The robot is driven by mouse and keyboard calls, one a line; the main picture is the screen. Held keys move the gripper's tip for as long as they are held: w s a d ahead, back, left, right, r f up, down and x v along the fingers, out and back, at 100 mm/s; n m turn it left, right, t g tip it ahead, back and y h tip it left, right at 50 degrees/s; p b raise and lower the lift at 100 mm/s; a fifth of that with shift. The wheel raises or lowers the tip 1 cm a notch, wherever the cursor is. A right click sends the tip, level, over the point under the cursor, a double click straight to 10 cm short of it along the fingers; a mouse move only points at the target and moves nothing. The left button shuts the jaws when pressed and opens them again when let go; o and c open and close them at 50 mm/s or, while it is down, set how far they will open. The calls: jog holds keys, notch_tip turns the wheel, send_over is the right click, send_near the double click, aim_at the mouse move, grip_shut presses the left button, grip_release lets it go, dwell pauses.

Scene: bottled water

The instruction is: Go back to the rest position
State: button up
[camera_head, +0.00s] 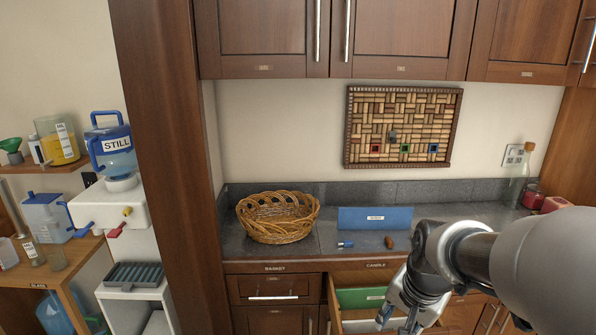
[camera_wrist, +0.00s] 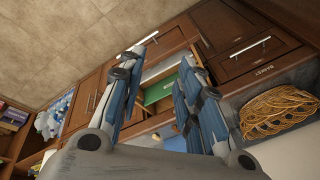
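My gripper (camera_head: 402,318) is at the lower right of the head view, in front of the counter and over the open drawer (camera_head: 335,308). The wrist view shows my gripper (camera_wrist: 162,72) with its two blue-grey fingers apart and nothing between them. Through the gap I see the open drawer with a green item (camera_wrist: 158,91) in it. The green item also shows in the head view (camera_head: 360,297), partly hidden by my gripper. My arm covers the right part of the counter and some cabinet fronts.
A wicker basket (camera_head: 278,217) stands on the counter (camera_head: 345,249). Right of it are a blue box (camera_head: 375,218), a small blue item (camera_head: 345,244) and a small brown item (camera_head: 389,242). A water dispenser (camera_head: 108,207) stands at left, beyond a wooden panel (camera_head: 165,150).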

jog(key=s+a+r+n, duration=0.1)
jog(key=s+n, duration=0.2)
jog(key=s, duration=0.3)
jog(key=s+a+r+n, duration=0.2)
jog(key=s, duration=0.5)
jog(key=s+a+r+n+t, duration=0.1)
jog(key=s+a+r+n, duration=0.1)
jog(key=s, duration=0.4)
jog(key=shift+s+a+r+n, duration=0.2)
jog(key=shift+s+n, duration=0.2)
jog(key=shift+n, duration=0.4)
